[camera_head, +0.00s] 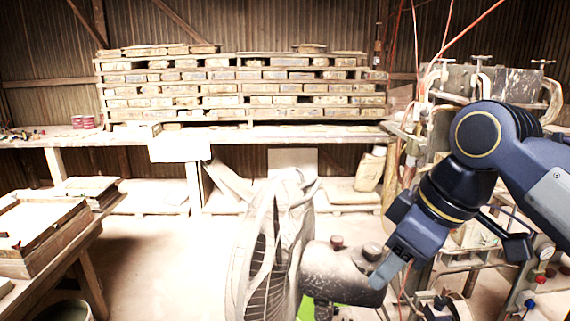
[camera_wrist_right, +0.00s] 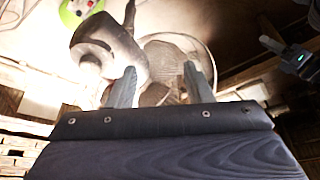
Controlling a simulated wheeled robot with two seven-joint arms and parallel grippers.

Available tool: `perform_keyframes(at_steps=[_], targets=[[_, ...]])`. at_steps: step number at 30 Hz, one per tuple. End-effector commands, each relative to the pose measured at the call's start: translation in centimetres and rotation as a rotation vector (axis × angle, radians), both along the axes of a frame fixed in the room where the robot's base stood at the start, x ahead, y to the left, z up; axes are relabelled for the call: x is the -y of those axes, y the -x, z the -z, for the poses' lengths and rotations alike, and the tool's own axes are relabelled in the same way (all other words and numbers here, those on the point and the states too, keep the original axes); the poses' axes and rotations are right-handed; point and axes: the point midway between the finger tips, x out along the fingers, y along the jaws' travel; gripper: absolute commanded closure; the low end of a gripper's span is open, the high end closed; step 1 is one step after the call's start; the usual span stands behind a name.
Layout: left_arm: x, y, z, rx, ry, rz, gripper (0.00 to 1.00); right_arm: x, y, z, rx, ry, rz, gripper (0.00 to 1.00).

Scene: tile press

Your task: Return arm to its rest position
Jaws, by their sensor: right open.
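My right arm comes into the head view from the right edge, bent at the elbow and reaching down. Its gripper (camera_head: 381,272) is beside the dusty motor housing of a floor fan (camera_head: 268,240); from this view I cannot tell whether they touch. In the right wrist view, the two fingers of the right gripper (camera_wrist_right: 160,86) stand apart with nothing held between them. The fan's motor housing (camera_wrist_right: 108,45) lies beyond the fingers there. My left arm does not show in the head view.
Wooden racks of tiles (camera_head: 240,88) line the back wall above a long bench (camera_head: 345,134). A table with wooden trays (camera_head: 50,235) stands at left. Machinery with pipes and valves (camera_head: 480,80) is at right, behind and below my arm. Open floor (camera_head: 165,255) lies left of the fan.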

Motion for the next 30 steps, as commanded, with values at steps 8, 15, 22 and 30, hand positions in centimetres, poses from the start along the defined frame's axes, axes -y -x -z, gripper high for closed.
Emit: perform_keyframes(at_steps=[8,15,22,30], targets=[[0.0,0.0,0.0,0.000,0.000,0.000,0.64,1.6,1.7,3.0,-0.007,-0.022,0.140,0.54],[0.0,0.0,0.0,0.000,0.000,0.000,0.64,4.0,4.5,8.3,-0.024,-0.086,0.362,0.54],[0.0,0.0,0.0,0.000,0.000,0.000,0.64,6.2,9.7,17.3,-0.059,-0.248,0.712,0.54],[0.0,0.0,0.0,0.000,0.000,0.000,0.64,5.9,13.1,23.4,-0.093,-0.388,0.932,0.54]])
